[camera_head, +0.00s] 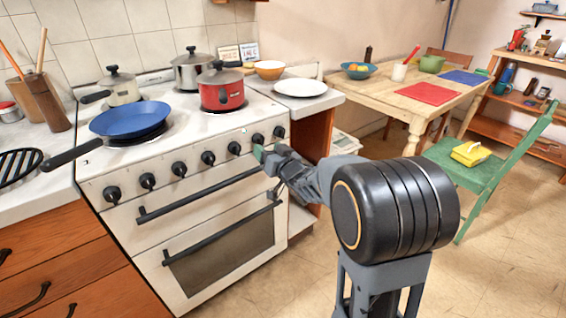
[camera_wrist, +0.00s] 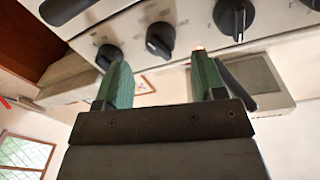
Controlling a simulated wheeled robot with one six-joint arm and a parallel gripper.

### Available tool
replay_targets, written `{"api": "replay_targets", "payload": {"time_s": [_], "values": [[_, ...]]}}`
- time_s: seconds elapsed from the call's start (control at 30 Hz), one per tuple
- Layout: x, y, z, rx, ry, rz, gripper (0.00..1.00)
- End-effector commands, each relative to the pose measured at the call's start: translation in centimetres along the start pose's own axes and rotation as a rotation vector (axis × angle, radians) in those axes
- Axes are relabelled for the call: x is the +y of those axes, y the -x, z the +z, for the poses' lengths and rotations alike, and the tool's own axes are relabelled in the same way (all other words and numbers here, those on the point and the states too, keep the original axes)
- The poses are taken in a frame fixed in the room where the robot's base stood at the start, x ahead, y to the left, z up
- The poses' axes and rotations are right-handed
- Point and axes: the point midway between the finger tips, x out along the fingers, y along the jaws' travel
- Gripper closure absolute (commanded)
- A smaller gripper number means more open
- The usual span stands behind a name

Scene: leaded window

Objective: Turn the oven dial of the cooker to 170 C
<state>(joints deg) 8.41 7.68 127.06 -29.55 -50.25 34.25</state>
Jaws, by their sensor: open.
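The white cooker (camera_head: 205,215) has a row of black dials along its front panel. Which one is the oven dial I cannot tell, and no temperature marks are readable. My gripper (camera_head: 270,151), with green fingers, is in front of the right end of this row. In the wrist view my gripper (camera_wrist: 161,75) is open and empty, with its fingers apart. A black dial (camera_wrist: 160,38) with a pale pointer line shows beyond the gap between them. Another dial (camera_wrist: 108,55) is beyond the left fingertip, and a larger-looking one (camera_wrist: 234,16) is beyond the right. I see no clear contact.
Black door handles (camera_head: 200,195) run below the dials. A wooden table (camera_head: 375,95) and green chair (camera_head: 480,168) stand right; the floor between is open.

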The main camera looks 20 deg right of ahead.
Motion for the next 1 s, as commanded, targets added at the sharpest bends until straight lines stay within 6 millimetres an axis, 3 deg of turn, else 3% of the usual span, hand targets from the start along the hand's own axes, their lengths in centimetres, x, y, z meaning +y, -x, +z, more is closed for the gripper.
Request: {"api": "replay_targets", "payload": {"time_s": [0.2, 0.43, 0.63, 1.0], "values": [[0.0, 4.6, -0.2, 0.001, 0.000, 0.003, 0.36], [0.1, 8.0, -0.1, 0.001, 0.000, 0.003, 0.36], [0.0, 9.4, 0.0, 0.001, -0.001, 0.001, 0.36], [0.0, 9.6, 0.0, 0.000, -0.001, 0.000, 0.36]]}}
